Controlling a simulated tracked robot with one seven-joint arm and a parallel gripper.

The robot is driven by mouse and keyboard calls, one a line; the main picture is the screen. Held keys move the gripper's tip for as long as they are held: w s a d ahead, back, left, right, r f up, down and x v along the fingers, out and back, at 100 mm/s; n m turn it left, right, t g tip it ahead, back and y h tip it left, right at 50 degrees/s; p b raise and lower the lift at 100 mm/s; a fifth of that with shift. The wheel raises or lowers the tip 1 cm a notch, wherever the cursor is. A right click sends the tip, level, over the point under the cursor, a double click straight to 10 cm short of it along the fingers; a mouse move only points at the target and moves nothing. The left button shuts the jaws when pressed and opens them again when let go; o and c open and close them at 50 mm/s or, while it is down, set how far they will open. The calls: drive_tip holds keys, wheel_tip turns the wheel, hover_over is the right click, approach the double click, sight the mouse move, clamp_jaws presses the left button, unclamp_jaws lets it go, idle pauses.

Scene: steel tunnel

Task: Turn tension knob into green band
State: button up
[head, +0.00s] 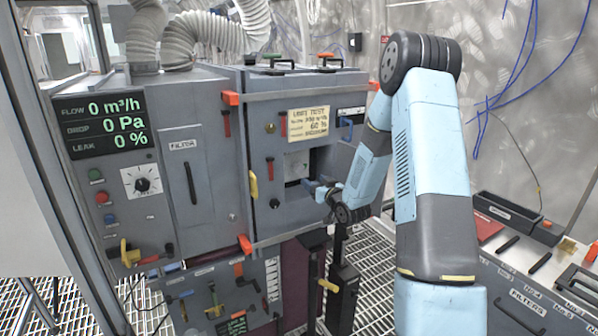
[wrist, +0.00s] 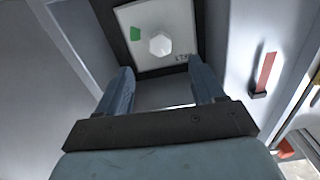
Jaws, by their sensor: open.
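The tension knob, a pale hexagonal knob (wrist: 160,43), sits on a white square plate (wrist: 180,17) in a dark frame. A green band (wrist: 135,34) is marked on the plate at the upper left of the knob. The knob's pointer cannot be made out. In the head view the plate (head: 297,167) shows small inside a recess of the grey cabinet. My gripper (wrist: 160,65) is open and empty, its two blue fingers pointing toward the plate on either side below the knob. It shows at the recess in the head view (head: 322,188), partly hidden by the wrist.
A red handle (wrist: 265,75) is right of the recess in the wrist view. The cabinet has a yellow handle (head: 254,185) and orange-tipped bars. A display (head: 103,124) reads 0 m³/h, 0 Pa, 0 %.

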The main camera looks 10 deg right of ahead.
sight(301, 171)
drive_tip(key=x, duration=1.2)
drive_tip(key=shift+c, duration=0.2)
drive_tip(key=c, duration=0.9)
